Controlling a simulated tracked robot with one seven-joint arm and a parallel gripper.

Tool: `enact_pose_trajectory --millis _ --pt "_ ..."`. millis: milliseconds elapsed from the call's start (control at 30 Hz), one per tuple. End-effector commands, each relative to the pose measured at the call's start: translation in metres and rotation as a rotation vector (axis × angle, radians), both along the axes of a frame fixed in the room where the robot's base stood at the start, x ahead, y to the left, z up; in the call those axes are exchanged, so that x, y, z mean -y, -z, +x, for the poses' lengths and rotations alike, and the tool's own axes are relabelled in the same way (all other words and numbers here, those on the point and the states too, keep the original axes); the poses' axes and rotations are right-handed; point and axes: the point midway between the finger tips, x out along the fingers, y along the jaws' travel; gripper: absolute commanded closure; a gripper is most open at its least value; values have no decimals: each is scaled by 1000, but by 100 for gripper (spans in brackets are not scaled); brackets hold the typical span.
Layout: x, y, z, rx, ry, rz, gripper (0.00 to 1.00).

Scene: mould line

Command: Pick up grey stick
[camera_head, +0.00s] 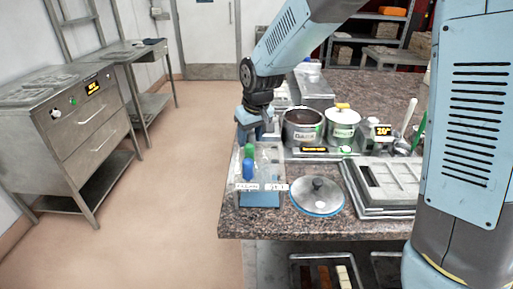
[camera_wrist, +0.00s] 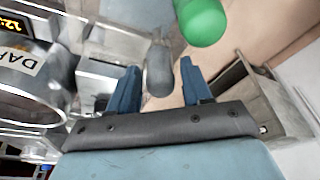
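The grey stick (camera_wrist: 159,72) shows in the wrist view as a rounded grey handle end between my two blue fingers. My gripper (camera_wrist: 160,66) is open, with a visible gap on each side of the stick. In the head view my gripper (camera_head: 252,132) is low over the far end of a stand (camera_head: 262,198) at the counter's left edge. I cannot make out the grey stick in the head view; the gripper seems to hide it.
A green stick (camera_wrist: 203,20) is close beside the grey one, and a blue one (camera_head: 248,169) stands nearer. Two pots (camera_head: 302,130) (camera_head: 343,126) stand right of the gripper. A round lid (camera_head: 317,196) and a metal tray (camera_head: 385,210) lie in front.

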Motion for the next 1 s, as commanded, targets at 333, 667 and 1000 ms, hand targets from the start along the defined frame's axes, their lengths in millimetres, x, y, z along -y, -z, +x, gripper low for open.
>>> enact_pose_trajectory --millis 333,667,1000 --pt "0 0 0 0 1 0 85" --pt "1 0 0 0 1 0 100" --pt "1 -32 1 4 1 2 100"
